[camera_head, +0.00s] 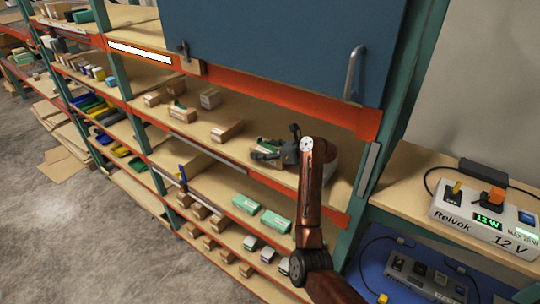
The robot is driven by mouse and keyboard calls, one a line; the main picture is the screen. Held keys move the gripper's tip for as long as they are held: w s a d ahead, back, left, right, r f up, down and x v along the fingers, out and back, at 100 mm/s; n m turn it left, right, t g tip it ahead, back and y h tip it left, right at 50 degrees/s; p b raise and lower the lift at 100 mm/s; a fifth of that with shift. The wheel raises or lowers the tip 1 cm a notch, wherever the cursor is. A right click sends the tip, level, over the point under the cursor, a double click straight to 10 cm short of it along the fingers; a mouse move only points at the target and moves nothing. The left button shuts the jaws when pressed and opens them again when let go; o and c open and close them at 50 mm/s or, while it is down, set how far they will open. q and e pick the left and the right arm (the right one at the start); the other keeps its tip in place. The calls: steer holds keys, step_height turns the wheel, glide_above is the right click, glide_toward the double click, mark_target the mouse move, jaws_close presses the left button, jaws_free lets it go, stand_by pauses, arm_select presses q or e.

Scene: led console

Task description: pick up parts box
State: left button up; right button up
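Several small cardboard parts boxes stand on the orange-edged shelves; which one the task means I cannot tell. On the shelf at my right gripper's height are a tan box (226,131), a box farther left (152,99) and a greyish box (210,98). My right gripper (275,145) reaches over this shelf, right of the tan box and apart from it. Its dark fingers look spread. A small green and brown item (268,146) shows by the fingers, partly hidden by them; whether they touch it is unclear. My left gripper is not in view.
A blue panel (270,40) with handles hangs above the shelf. A teal post (378,165) stands right of my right arm. A console marked 12 V (480,222) sits on the right bench. Green boxes (275,222) stand on the shelf below.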

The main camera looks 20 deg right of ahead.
steer(key=c, duration=1.1)
steer(key=shift+r, duration=0.15)
